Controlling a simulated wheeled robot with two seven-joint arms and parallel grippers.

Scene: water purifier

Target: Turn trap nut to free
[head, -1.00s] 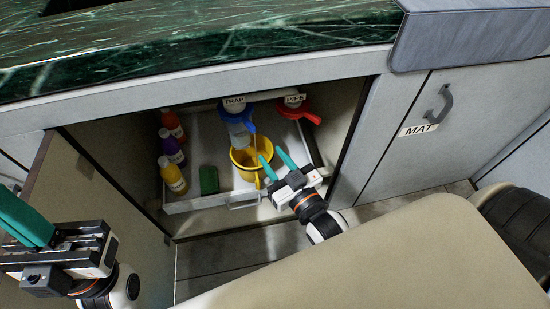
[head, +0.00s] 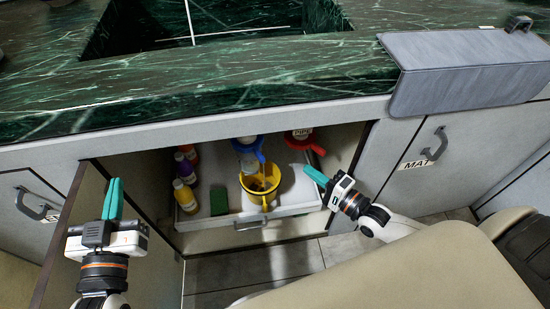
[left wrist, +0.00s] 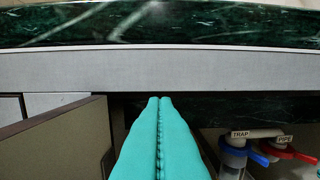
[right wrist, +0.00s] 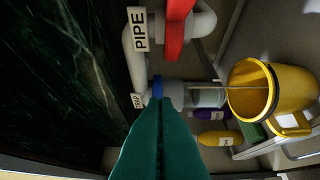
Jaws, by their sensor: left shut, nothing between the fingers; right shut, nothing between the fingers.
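The blue trap nut (head: 247,142) with its short handle is on the pipe under the counter. It also shows in the left wrist view (left wrist: 233,151), under the TRAP label (left wrist: 240,134). In the right wrist view, part of its blue ring (right wrist: 157,88) shows just beyond my fingertips. My right gripper (head: 307,169) is shut and empty, at the cabinet opening, right of the yellow bucket (head: 246,184) and below the red pipe nut (head: 301,141). My left gripper (head: 113,185) is shut and empty, pointing up in front of the open door, left of the nut.
The bucket stands in a pale drawer tray (head: 290,206) below the trap. Several bottles (head: 186,195) and a green sponge (head: 219,201) are left of it. The open cabinet door (head: 75,215) is at the left. The counter edge (head: 200,133) runs above.

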